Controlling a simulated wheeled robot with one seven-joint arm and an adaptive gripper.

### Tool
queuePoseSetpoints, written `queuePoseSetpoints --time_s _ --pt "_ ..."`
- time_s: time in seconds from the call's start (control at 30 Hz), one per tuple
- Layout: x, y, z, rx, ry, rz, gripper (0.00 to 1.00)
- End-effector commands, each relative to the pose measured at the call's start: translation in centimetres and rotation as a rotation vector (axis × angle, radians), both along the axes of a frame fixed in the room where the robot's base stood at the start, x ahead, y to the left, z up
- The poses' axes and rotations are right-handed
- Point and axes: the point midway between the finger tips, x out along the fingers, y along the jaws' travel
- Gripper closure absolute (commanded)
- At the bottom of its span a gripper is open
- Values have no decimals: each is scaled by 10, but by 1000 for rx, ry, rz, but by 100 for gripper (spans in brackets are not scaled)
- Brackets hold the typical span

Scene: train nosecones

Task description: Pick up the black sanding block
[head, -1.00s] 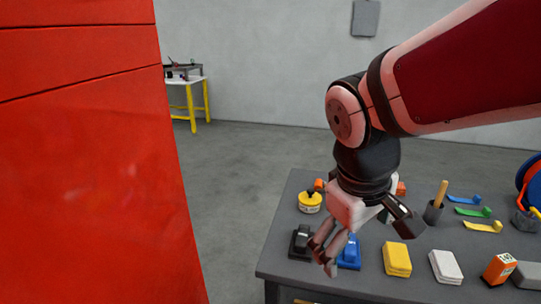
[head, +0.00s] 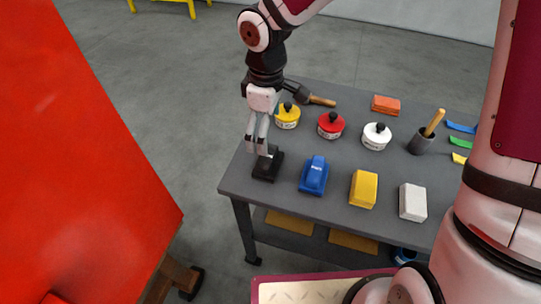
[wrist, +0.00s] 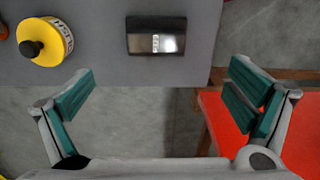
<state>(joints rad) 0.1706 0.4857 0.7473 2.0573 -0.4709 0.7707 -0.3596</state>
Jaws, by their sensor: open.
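The black sanding block (head: 267,164) lies at the near left corner of the grey table (head: 235,180). My gripper (head: 257,150) hangs fingers down, just above and slightly left of the block in the head view. In the wrist view my gripper (wrist: 160,92) has its two green-padded fingers wide apart with nothing between them. The block lies beyond the fingertips there, and I cannot tell the exact height gap.
A blue sanding block (head: 314,175) stands right of the black one, then a yellow block (head: 363,189) and a white block (head: 412,202). Behind are yellow (head: 288,116), red (head: 331,125) and white (head: 376,136) tins. A large red panel (head: 80,170) fills the left.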

Motion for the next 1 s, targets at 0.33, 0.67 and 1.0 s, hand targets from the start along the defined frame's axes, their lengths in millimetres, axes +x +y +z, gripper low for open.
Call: queuePoseSetpoints --time_s 0.33,0.67,1.0 --pt "0 -1 -56 -2 2 0 2" --pt "3 -2 -86 -1 5 -2 2" --pt "5 -2 -113 -2 1 -3 2"
